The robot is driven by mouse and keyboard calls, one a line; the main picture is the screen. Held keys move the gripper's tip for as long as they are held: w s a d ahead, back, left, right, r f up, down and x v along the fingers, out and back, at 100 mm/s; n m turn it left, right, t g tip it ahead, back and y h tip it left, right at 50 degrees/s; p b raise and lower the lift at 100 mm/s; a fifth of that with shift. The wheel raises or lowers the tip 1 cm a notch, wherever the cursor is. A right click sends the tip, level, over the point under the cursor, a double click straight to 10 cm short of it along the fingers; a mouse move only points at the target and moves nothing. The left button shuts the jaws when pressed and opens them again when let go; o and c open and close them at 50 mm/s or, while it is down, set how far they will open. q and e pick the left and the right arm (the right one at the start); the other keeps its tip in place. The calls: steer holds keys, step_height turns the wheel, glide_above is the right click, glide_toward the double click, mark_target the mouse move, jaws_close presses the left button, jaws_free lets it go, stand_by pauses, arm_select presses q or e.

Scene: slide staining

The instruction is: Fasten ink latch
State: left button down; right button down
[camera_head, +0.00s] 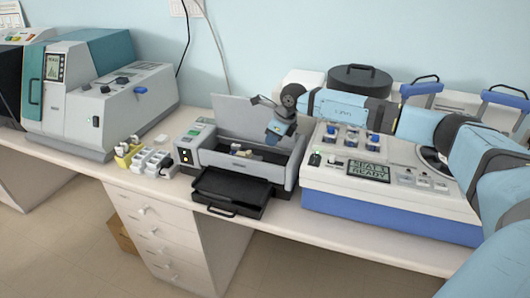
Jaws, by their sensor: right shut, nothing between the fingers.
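A grey slide printer (222,163) stands in the middle of the bench with its lid (236,114) raised. Small pale and yellowish parts (241,151) show inside its open bay; the ink latch cannot be made out clearly among them. My right arm reaches in from the right, over the stainer. My right gripper (273,138) is shut and empty, pointing down over the right rear of the printer's bay. Its fingertips are small, and I cannot tell whether they touch anything. My left gripper is not in view.
A black tray (235,187) juts from the printer's front. A white-and-blue machine (335,190) with a "READY" display stands close on the right. Small racks (152,160) and a large grey-and-teal machine (95,115) stand left. The bench's front edge is near.

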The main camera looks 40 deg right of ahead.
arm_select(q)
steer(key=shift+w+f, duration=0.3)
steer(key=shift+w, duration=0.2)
arm_select(e)
steer(key=v, duration=0.4)
steer(key=shift+w+r, duration=0.2)
